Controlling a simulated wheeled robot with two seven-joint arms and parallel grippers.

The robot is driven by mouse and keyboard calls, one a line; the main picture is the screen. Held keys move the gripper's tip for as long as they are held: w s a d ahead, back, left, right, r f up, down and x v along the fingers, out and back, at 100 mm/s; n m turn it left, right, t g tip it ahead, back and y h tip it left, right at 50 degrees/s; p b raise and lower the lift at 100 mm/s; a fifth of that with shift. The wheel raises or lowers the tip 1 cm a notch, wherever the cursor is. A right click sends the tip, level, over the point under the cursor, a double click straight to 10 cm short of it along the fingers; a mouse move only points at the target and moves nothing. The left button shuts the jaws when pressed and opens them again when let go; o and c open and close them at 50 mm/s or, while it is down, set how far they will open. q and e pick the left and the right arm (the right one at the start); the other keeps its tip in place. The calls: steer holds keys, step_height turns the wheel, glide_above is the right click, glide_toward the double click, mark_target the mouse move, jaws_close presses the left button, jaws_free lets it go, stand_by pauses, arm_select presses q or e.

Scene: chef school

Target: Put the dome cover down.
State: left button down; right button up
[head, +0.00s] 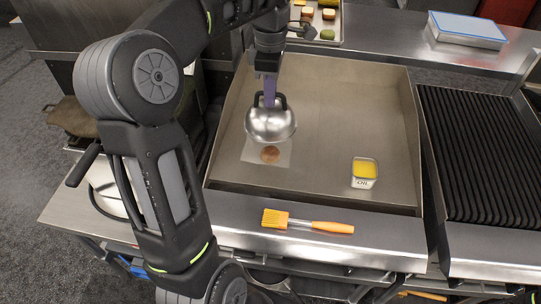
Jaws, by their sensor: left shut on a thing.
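The dome cover (270,124) is a shiny steel bowl shape with a dark handle on top. My left gripper (270,97) comes down from above and is shut on that handle. The dome hangs over the griddle (335,115), above or just behind a pale square sheet (252,152). A round brown patty (270,155) lies on the sheet, in front of the dome and uncovered in this view. I cannot tell the exact gap between the dome's rim and the griddle. My right gripper is not in view.
A small container of yellow oil (364,173) stands at the griddle's right front. An orange-handled brush (306,222) lies on the front ledge. A black ridged grill (480,150) is at right. A tray of food (318,20) sits behind.

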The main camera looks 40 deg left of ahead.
mark_target(271, 113)
arm_select(q)
step_height(271, 113, down, 3)
steer(key=b, duration=0.3)
steer(key=shift+s+f+p, duration=0.1)
steer(key=shift+f+p, duration=0.2)
steer(key=shift+f, duration=1.35)
step_height(271, 113, down, 4)
steer(key=shift+r+p, duration=0.15)
steer(key=shift+p, duration=0.25)
